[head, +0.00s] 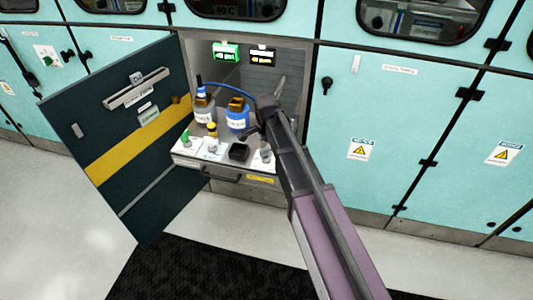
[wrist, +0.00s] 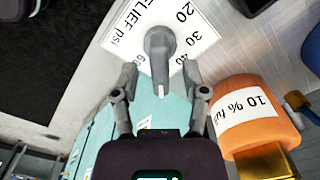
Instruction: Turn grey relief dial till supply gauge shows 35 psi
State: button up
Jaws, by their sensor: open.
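The grey relief dial (wrist: 160,48) is in the upper middle of the wrist view, on a white plate (wrist: 122,35) marked "psi" with 20, 30, 40 and 60. Its white pointer mark points down in that view, between the 40 and 60 sides. My gripper (wrist: 161,74) is open, with one finger on each side of the dial and visible gaps.
An orange bottle (wrist: 250,110) stands close to my right finger. The dark door (head: 115,130) hangs open at left.

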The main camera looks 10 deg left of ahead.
jog(key=shift+f, duration=0.4)
grip_shut()
jog(key=shift+n, duration=0.5)
jog(key=n, duration=0.3)
jog(key=shift+n, duration=2.5)
